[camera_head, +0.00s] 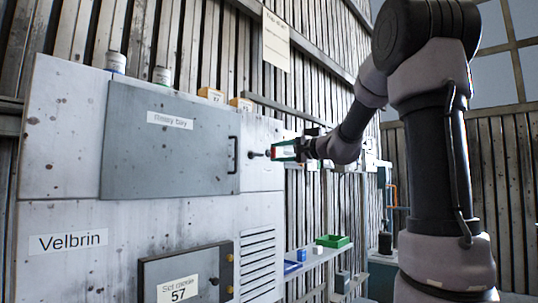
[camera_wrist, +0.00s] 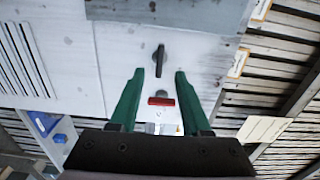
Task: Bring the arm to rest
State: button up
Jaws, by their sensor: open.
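My gripper (camera_head: 284,152) is held out at the right end of the white housing's front (camera_head: 70,180). In the wrist view its two green fingers (camera_wrist: 160,73) are apart, with nothing gripped between them. A dark lever-like knob (camera_head: 256,154) on the housing stands just beyond the fingertips; it also shows in the wrist view (camera_wrist: 159,60), upright in the picture. A small red piece (camera_wrist: 161,101) shows between the fingers; I cannot tell what it belongs to. My arm reaches in from the right, bent at the elbow.
A grey door (camera_head: 170,150) with a black handle is shut on the housing. A lower dark panel (camera_head: 186,276) is marked 57. Jars (camera_head: 116,63) and yellow boxes (camera_head: 211,94) stand on top. A shelf (camera_head: 325,258) with a green tray (camera_head: 333,241) lies below my gripper.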

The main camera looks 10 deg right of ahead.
jog(key=shift+s+d, duration=0.15)
jog(key=shift+s, duration=0.1)
dwell(0.3)
jog(key=s+a+f+n+g+h, duration=0.1)
jog(key=s+a+f+n+g, duration=0.15)
jog(key=s+f, duration=0.4)
jog(key=s+a+f+n+g+h, duration=0.1)
jog(key=s+a+f+n+g, duration=0.2)
jog(key=s, duration=0.7)
jog(key=s+d+f+g+h, duration=0.1)
jog(key=s+d+f+h, duration=0.1)
jog(key=s+f, duration=0.3)
jog(key=s+d+f+g+h, duration=0.1)
jog(key=s+d+f+h, duration=0.2)
jog(key=s, duration=0.5)
notch_tip(320, 180, down, 3)
jog(key=shift+s+d+r+n+h, duration=0.15)
jog(key=shift+d+n+h, duration=0.25)
jog(key=shift+h, duration=0.3)
